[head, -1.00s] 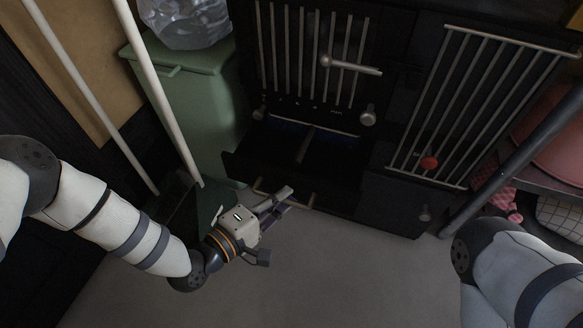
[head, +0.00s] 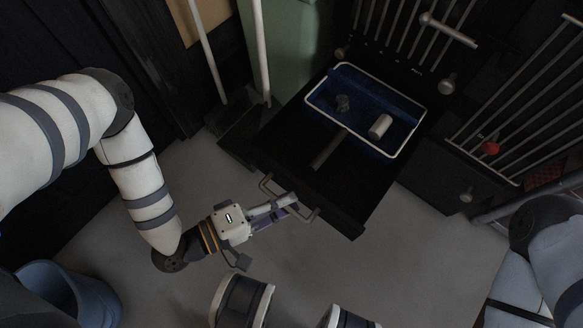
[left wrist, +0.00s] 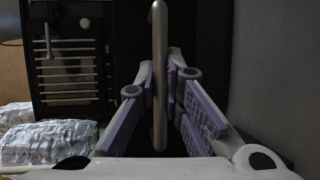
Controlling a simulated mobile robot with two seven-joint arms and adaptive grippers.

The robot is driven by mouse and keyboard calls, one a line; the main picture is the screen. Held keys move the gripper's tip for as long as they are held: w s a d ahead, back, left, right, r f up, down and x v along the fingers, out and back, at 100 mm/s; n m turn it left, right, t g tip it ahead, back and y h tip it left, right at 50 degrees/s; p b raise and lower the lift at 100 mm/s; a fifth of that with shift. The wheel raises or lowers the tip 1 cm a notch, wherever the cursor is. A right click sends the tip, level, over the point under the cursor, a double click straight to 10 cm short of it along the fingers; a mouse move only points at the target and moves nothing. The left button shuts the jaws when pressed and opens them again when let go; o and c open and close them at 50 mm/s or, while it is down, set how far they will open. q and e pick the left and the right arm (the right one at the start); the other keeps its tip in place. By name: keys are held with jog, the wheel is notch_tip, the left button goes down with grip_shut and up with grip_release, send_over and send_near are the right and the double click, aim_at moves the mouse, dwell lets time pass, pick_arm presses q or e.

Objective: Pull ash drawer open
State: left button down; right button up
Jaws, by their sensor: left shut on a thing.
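The ash drawer (head: 373,195) is black and stands far out of the dark stove front in the head view. A blue tray with a white rim (head: 391,154) lies in its back part. My left gripper (head: 284,204) is shut on the drawer's metal handle (head: 265,184) at the drawer's front. In the left wrist view the handle (left wrist: 159,45) runs upright between the purple finger pads of the left gripper (left wrist: 163,92). My right arm shows at the right edge of the head view, but its gripper is out of view.
A grey cylinder (head: 380,126) and a small dark piece (head: 343,103) are in the tray. White poles (head: 262,50) stand left of the drawer. A blue bucket (head: 85,290) is at lower left. Grey floor (head: 400,265) before the drawer looks clear.

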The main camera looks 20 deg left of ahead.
pick_arm(q)
jog(key=shift+s+a, duration=0.1)
jog(key=shift+s, duration=0.05)
jog(key=c, duration=2)
grip_release()
jog(key=shift+o, duration=0.2)
jog(key=v, duration=1.2)
